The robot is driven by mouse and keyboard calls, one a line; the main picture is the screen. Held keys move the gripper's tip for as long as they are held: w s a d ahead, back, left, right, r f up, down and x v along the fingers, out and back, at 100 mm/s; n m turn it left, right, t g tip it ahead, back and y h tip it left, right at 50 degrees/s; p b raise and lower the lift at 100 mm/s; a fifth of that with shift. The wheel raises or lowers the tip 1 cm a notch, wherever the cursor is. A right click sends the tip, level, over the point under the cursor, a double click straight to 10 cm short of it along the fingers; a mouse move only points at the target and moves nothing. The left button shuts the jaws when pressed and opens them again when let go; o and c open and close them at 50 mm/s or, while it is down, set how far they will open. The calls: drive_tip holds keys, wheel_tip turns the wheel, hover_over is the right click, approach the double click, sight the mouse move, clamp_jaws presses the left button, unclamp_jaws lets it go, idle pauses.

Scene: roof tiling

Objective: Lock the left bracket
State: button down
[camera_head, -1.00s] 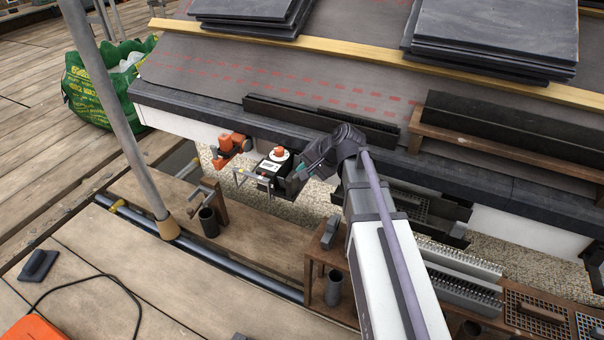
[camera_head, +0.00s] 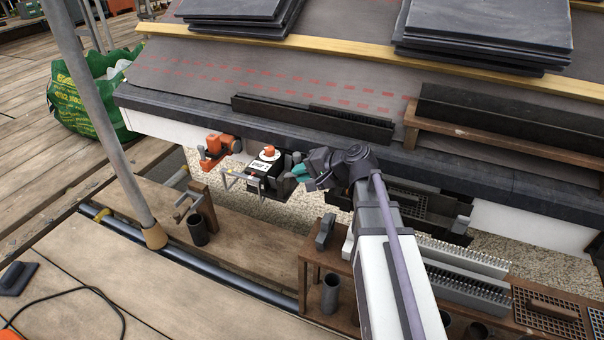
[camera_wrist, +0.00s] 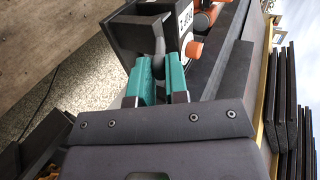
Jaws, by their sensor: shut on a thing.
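A black box-like unit (camera_head: 264,167) with a white label and an orange knob (camera_head: 268,152) sits at the eaves. It may be the left bracket, but I cannot tell for sure. In the wrist view, its dark body (camera_wrist: 126,35), its label and its orange knob (camera_wrist: 189,50) lie just beyond my fingers. My gripper (camera_head: 299,172) has teal fingers and reaches the unit's right side. In the wrist view, my gripper (camera_wrist: 159,72) is shut on a small dark grey lever (camera_wrist: 158,66) beside the unit. The lever's far end is hidden.
An orange clamp (camera_head: 217,148) is left of the unit on the eaves. A dark gutter length (camera_head: 310,119) lies on the roof edge above. A scaffold pole (camera_head: 99,120) stands at left. A wooden stand (camera_head: 318,262) and metal strips (camera_head: 460,280) are below my arm.

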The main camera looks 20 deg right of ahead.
drive_tip(key=c, duration=1.1)
unclamp_jaws()
drive_tip(key=p+v, duration=0.5)
drive_tip(key=v, duration=0.6)
drive_tip(key=shift+a, duration=0.1)
